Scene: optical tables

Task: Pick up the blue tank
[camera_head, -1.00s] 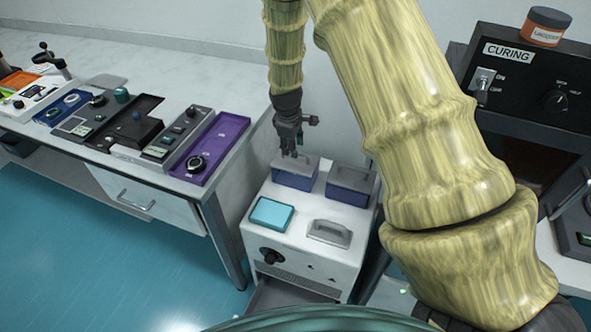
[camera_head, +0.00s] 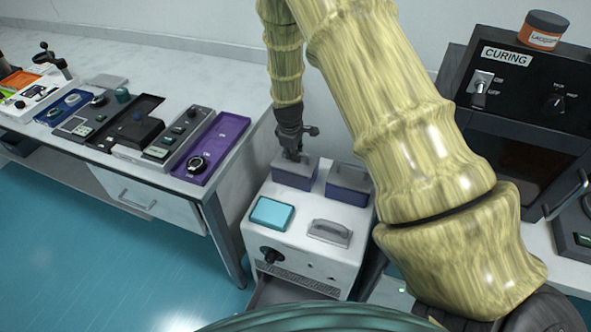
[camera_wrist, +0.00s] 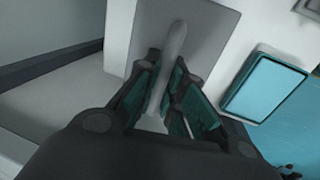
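Two dark blue tanks with grey handled lids stand at the back of a white machine (camera_head: 262,220). The left tank (camera_head: 294,180) is under my gripper (camera_head: 291,156); the right tank (camera_head: 348,186) stands beside it. In the wrist view, the left tank's grey lid (camera_wrist: 215,35) and its bar handle (camera_wrist: 172,60) lie below my gripper (camera_wrist: 168,85). The fingers are apart, one on each side of the handle. I cannot tell whether they touch it. The fingers hide part of the lid.
A light-blue rectangular panel (camera_head: 272,213) and a grey handled lid (camera_head: 329,233) are at the machine's front. A bench (camera_head: 200,188) with several devices stands left. A black curing unit (camera_head: 520,110) with an orange jar (camera_head: 540,30) is at right. The wall is close behind.

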